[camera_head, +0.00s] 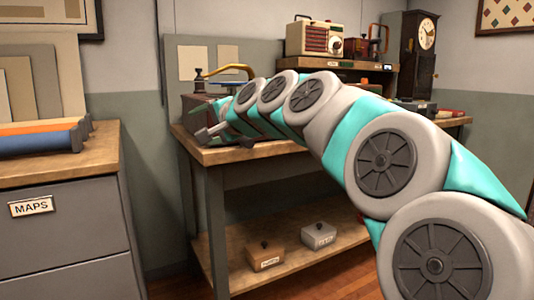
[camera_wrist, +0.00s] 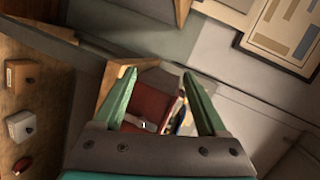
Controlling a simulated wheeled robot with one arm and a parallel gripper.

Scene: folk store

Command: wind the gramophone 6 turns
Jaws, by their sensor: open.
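The gramophone (camera_head: 197,104) stands at the left end of the wooden workbench, a dark box with a curved brass arm (camera_head: 232,70) above it. A grey crank-like piece (camera_head: 207,133) sticks out at its front, over the bench edge. My arm reaches in from the right and hides much of the gramophone and my gripper in the head view. In the wrist view, my gripper (camera_wrist: 159,80) is open, its two green fingers spread. A dark red box side (camera_wrist: 152,107) shows between them, with a small pale metallic piece (camera_wrist: 148,126) on it. I cannot tell whether the fingers touch anything.
The workbench (camera_head: 255,150) has a lower shelf with two small lidded boxes (camera_head: 266,256) (camera_head: 318,235). A cabinet labelled MAPS (camera_head: 62,228) stands at the left. A radio (camera_head: 320,37) and a clock (camera_head: 418,50) stand at the back right.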

